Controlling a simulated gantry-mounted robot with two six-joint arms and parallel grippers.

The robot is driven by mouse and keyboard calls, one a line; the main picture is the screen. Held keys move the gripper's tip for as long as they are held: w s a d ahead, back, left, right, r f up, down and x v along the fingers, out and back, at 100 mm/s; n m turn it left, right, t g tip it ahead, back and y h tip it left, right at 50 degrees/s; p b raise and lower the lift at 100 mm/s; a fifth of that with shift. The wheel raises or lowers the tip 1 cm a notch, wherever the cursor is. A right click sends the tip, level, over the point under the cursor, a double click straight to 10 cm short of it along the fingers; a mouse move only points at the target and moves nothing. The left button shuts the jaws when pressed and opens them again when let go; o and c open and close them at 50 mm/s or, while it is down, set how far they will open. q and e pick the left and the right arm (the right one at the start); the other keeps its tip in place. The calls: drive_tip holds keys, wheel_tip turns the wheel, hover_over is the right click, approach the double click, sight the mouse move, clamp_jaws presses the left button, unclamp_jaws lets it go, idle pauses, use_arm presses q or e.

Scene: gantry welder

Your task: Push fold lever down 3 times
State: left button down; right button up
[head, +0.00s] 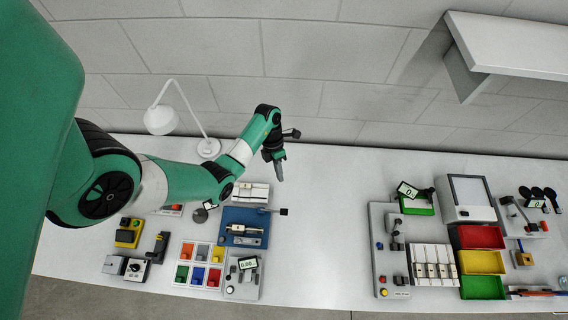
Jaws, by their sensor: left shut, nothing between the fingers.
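A blue device (236,239) with a metal clamp-like part stands on the white table left of centre. A thin lever with a black knob (284,212) sticks out to the right at its upper edge; it looks like the fold lever, though I cannot be sure. My left gripper (280,175) is shut and empty. It points down and shows above the knob in the picture, apart from it. My right gripper is not in view.
A white lamp (162,119) stands at the back left. Colored bins (199,264) and a small meter (243,278) sit near the blue device. A grey panel (387,280) and red, yellow and green trays (481,262) are on the right. The table's middle is clear.

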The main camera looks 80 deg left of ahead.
use_arm(q)
drive_tip(key=m, duration=0.6)
drive_tip(key=m+p, duration=0.3)
drive_tip(key=m, duration=1.3)
approach(284, 211)
drive_tip(key=shift+w+a+r, duration=0.1)
drive_tip(key=shift+a+r, duration=0.15)
drive_tip(key=shift+a, duration=0.1)
drive_tip(key=b+x, duration=0.5)
drive_tip(key=x, duration=0.1)
drive_tip(key=shift+d+f, duration=0.1)
drive_tip(key=shift+f, duration=0.1)
drive_tip(key=shift+d+f+b, duration=0.2)
drive_tip(key=shift+b, duration=0.1)
